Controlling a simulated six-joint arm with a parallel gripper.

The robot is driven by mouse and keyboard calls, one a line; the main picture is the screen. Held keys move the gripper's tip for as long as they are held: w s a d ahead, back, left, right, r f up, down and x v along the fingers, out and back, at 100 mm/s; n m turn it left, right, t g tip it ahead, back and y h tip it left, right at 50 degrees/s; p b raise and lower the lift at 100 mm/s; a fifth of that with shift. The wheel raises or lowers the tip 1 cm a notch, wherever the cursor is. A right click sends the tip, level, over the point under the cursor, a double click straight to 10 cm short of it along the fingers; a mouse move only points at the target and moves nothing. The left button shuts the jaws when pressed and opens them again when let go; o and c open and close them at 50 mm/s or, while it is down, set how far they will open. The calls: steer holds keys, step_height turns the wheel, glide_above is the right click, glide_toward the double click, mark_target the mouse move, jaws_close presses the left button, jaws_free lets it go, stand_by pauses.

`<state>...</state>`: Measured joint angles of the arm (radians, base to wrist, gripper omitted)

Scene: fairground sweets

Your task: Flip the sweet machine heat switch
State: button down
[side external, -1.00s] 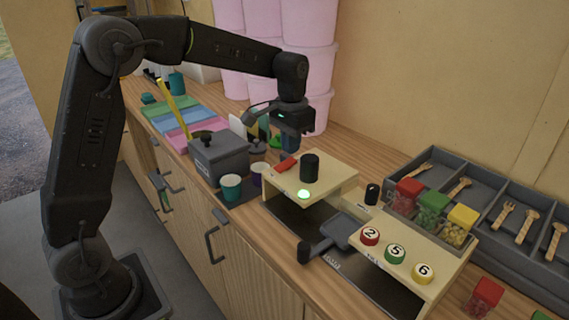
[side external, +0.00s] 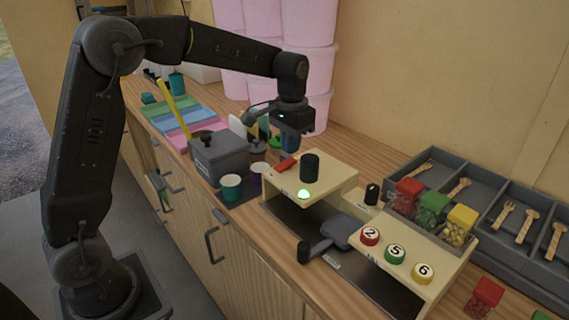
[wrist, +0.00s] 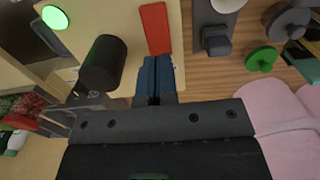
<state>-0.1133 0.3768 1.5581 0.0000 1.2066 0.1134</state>
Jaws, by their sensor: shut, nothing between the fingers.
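The cream sweet machine (side external: 335,181) stands on the counter with a black knob (side external: 310,167) and a lit green lamp (side external: 304,194) on top. Its red switch (side external: 288,163) lies along the top near the back-left edge; it also shows in the wrist view (wrist: 156,27) as a flat red bar. My gripper (side external: 290,148) is just behind the switch, pointing down. In the wrist view its blue fingertips (wrist: 155,70) are shut together, empty, close to the near end of the red bar. I cannot tell whether they touch it.
A grey lidded pot (side external: 220,160) and cups (side external: 231,187) stand left of the machine. A grey pan (side external: 342,231) sits at the front, beside a stand with numbered buttons (side external: 395,250). Jars (side external: 433,208) and a cutlery tray (side external: 480,172) are at right. Pink tubs (side external: 308,65) stand behind.

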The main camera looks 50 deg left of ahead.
mark_target(291, 160)
steer(key=shift+f, duration=1.4)
stand_by(0.9)
steer(key=shift+r, duration=0.1)
steer(key=shift+r, duration=3.45)
